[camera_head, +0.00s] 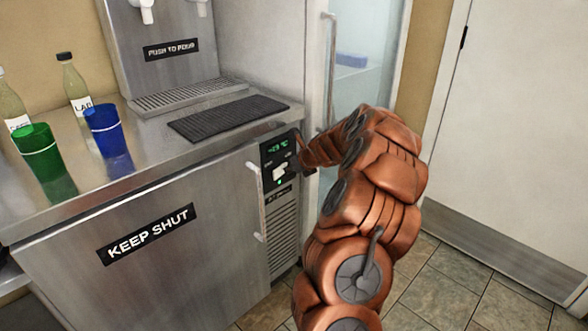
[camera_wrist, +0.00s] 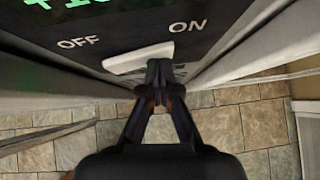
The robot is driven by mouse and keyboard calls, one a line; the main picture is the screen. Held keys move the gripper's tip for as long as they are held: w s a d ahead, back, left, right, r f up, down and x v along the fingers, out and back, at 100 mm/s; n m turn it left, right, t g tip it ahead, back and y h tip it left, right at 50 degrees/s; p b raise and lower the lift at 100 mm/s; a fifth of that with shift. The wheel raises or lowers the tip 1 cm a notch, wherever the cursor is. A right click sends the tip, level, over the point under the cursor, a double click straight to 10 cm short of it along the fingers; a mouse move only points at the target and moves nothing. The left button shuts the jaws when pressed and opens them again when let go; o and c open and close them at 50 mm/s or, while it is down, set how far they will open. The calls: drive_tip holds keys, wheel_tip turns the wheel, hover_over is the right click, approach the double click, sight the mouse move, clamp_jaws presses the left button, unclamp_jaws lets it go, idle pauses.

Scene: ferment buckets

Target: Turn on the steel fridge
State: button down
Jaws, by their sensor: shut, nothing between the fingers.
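The steel fridge (camera_head: 170,245) is the under-counter unit with a "KEEP SHUT" label on its door. Its black control panel (camera_head: 268,153) shows a green display, a white switch (camera_head: 280,171) and a small green light below it. In the wrist view the white switch (camera_wrist: 130,60) lies slightly slanted below the OFF and ON marks, its right end higher. My gripper (camera_wrist: 160,68) is shut and empty, with its tips at the right end of the switch. I cannot tell whether they touch it. In the head view my gripper (camera_head: 301,160) is at the panel's right edge, partly hidden by my arm.
A vertical door handle (camera_head: 258,200) stands out left of the panel. A green cup (camera_head: 40,153), a blue cup (camera_head: 105,128) and bottles stand on the counter, beside a black mat (camera_head: 228,117). A glass-door cabinet (camera_head: 365,60) stands behind my arm. Tiled floor (camera_head: 465,290) is clear at right.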

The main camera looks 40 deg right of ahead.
drive_tip(key=shift+s+a, duration=0.1)
drive_tip(key=shift+a, duration=0.05)
drive_tip(key=shift+s+a+p, duration=0.25)
drive_tip(key=shift+a+p, duration=0.35)
drive_tip(key=shift+p, duration=0.05)
drive_tip(key=s+d+r+p, duration=0.1)
drive_tip(key=s+r+p, duration=0.1)
drive_tip(key=s, duration=0.3)
drive_tip(key=s+d+r+p, duration=0.1)
drive_tip(key=s+r, duration=0.3)
drive_tip(key=s, duration=0.2)
drive_tip(key=shift+r+p, duration=0.35)
drive_tip(key=shift+r, duration=0.05)
